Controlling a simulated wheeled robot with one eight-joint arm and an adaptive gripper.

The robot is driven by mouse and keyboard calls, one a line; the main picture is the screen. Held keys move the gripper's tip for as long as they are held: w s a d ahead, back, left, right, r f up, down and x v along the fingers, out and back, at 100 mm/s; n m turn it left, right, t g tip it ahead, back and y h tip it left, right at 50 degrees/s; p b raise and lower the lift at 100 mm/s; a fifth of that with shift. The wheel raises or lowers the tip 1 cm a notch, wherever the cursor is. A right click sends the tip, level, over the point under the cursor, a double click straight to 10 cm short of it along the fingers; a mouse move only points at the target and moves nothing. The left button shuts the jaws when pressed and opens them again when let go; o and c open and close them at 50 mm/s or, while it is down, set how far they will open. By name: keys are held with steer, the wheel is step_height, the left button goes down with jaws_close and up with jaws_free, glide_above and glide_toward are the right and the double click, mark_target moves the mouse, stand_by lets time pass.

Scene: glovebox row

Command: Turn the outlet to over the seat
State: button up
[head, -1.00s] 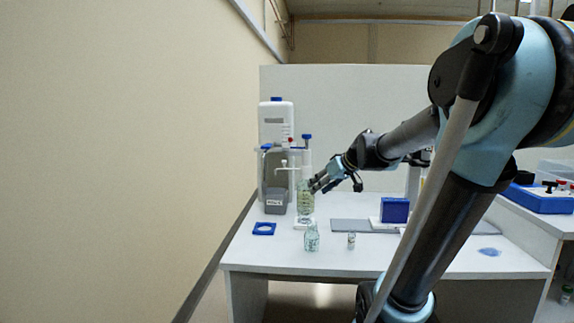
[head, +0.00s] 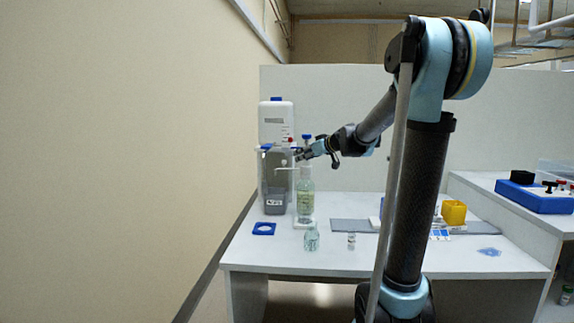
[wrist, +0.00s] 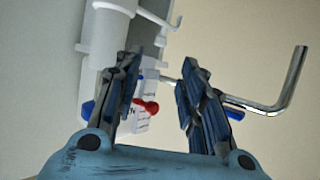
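A clear bottle (head: 305,202) stands on a small white base, with a white dispenser (head: 306,174) topped by a blue cap. A thin pale outlet (head: 283,169) reaches left from the dispenser. A blue square seat (head: 256,230) with a pale round centre lies on the table to the front left. My gripper (head: 298,155) is beside the upper dispenser. In the wrist view my gripper (wrist: 160,63) is open, with nothing held between its fingers. A white cylinder (wrist: 107,35) shows beyond the left finger. A bent metal rod (wrist: 290,80) lies right; whether it is the outlet is unclear.
A white canister (head: 276,120) and a grey labelled container (head: 275,204) stand behind left. A small bottle (head: 311,239) and a vial (head: 351,241) stand in front. A yellow box (head: 454,212) is to the right. A wall closes the left side.

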steer(key=x, duration=1.2)
steer(key=shift+w+a, duration=0.1)
steer(key=shift+c, duration=0.2)
jaws_close()
